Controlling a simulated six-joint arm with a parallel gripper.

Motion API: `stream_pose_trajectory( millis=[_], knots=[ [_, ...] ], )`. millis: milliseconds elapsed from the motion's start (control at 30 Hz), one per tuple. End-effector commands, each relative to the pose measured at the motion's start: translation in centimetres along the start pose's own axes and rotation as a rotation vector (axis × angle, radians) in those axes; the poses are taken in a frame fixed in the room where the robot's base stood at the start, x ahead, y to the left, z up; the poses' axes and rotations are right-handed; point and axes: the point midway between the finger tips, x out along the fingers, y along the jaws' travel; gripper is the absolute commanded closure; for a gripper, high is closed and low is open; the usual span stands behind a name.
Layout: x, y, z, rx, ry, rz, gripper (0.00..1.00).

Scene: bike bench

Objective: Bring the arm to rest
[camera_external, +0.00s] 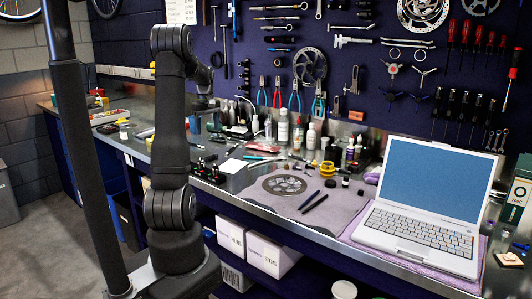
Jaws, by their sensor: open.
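My arm stands upright at the left of the external view, folded at the top. Its forearm reaches away over the bench, and my gripper (204,107) hangs above the left part of the bench (325,232). It is small and partly hidden behind my upper arm. It is open, and I see nothing held in it. It appears to be above the bench top, with small items beneath and behind it.
A white laptop (424,202) stands open at the right. A brake disc (285,185) lies on a grey cloth with dark pens beside it. Bottles (283,126) line the back below a wall of hanging tools. A dark post (84,160) stands left of my arm.

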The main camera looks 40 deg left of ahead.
Motion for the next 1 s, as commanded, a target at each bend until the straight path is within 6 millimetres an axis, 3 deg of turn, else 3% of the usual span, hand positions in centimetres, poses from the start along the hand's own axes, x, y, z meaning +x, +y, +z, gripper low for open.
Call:
stream_pose_trajectory(
  millis=[133,600,1000],
  knots=[
    [0.6,-0.1,3.1,-0.028,-0.001,-0.001,0.30],
    [5.3,-3.4,-4.3,-0.034,-0.001,0.000,0.30],
    [6.3,-4.2,-6.0,-0.030,0.000,0.000,0.30]
  ],
)
